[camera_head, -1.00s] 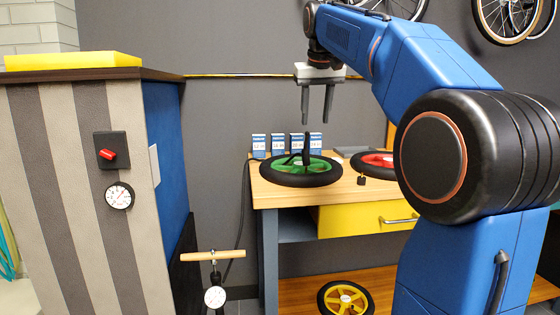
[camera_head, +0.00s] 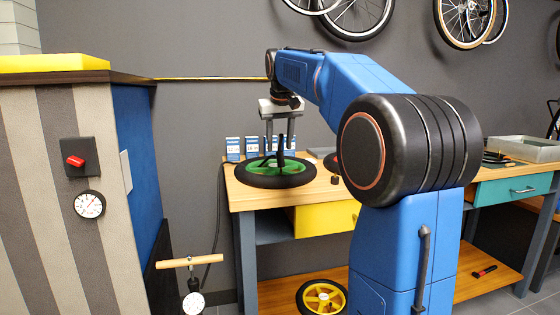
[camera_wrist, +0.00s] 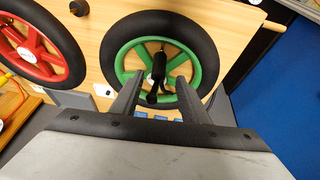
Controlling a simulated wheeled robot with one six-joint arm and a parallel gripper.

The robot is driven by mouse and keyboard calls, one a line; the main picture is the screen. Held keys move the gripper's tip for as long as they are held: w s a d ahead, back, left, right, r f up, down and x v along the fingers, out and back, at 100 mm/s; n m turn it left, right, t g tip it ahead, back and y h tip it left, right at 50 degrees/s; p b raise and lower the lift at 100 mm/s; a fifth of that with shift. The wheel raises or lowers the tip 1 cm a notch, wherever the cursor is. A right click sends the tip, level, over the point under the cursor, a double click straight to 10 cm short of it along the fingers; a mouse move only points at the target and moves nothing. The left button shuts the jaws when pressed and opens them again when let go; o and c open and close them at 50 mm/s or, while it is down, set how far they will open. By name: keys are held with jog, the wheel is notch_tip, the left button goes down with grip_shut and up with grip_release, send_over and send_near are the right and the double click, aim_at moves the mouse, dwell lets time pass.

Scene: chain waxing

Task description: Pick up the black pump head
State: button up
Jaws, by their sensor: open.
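The black pump head (camera_head: 281,157) stands up from the middle of a wheel with green spokes (camera_head: 268,170), which lies flat on the wooden workbench. In the wrist view the pump head (camera_wrist: 158,66) shows as a dark cylinder with a bent lower end over the green spokes (camera_wrist: 116,62). My gripper (camera_head: 280,146) is open and points down just above the wheel. In the wrist view my gripper (camera_wrist: 159,77) has one finger on each side of the pump head, with a gap on both sides. Whether the tips are level with it is hard to tell.
A red wheel (camera_wrist: 28,52) lies beside the green one. Several small blue-and-white boxes (camera_head: 233,149) stand behind it. A small dark object (camera_head: 335,180) sits near the bench's front edge. A striped cabinet (camera_head: 50,190) and a floor pump (camera_head: 190,263) stand left.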

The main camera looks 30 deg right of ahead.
aim_at(280, 151)
jog(key=shift+x, duration=3.05)
jog(key=shift+d+r, duration=0.1)
jog(key=shift+d, duration=0.05)
grip_shut()
